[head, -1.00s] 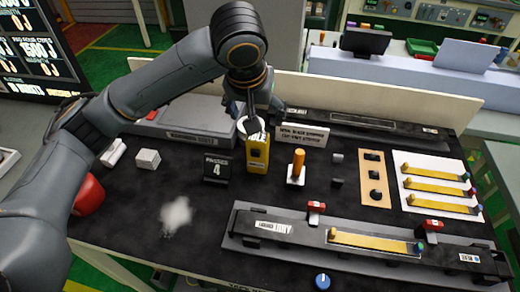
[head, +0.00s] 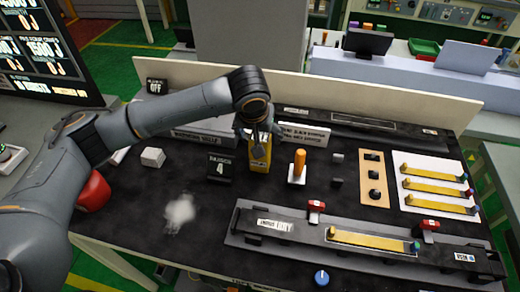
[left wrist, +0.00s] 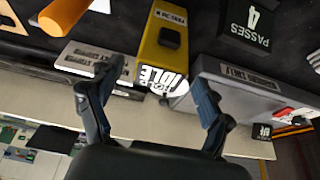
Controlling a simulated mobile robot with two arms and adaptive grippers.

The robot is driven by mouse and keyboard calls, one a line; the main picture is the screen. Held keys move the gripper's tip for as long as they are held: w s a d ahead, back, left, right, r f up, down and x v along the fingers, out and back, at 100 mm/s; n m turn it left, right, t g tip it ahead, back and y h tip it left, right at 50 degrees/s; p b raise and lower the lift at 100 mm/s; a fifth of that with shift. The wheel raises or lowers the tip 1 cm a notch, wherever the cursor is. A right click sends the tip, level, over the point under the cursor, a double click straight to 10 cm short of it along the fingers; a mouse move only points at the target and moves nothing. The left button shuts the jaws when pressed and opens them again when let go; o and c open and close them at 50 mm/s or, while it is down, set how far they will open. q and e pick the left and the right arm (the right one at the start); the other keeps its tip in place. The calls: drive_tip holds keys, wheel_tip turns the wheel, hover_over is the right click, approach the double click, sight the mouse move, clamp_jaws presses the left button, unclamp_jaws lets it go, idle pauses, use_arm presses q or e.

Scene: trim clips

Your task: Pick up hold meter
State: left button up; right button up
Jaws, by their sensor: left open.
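In the left wrist view the yellow meter (left wrist: 160,52) shows a white display reading "IDLE" and a dark button. The fingers of my left gripper (left wrist: 150,100) are spread wide, with the meter's display end in line with the gap and nothing held. My right gripper is not in view.
The "PASSES 4" block (head: 220,168) and orange-handled tool (head: 298,166) stand close on either side. A white label plate (head: 304,134) and grey box (head: 195,138) are behind. A long clamp fixture (head: 360,242) lies in front. A whitish fuzzy patch (head: 179,211) is at front left.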

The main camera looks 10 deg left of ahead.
use_arm(q)
drive_tip(key=shift+w+f, duration=0.25)
drive_tip(key=shift+f, duration=0.45)
drive_tip(key=shift+d, duration=0.1)
drive_tip(key=c, duration=1.1)
drive_tip(key=shift+r, duration=0.1)
drive_tip(key=shift+r, duration=0.1)
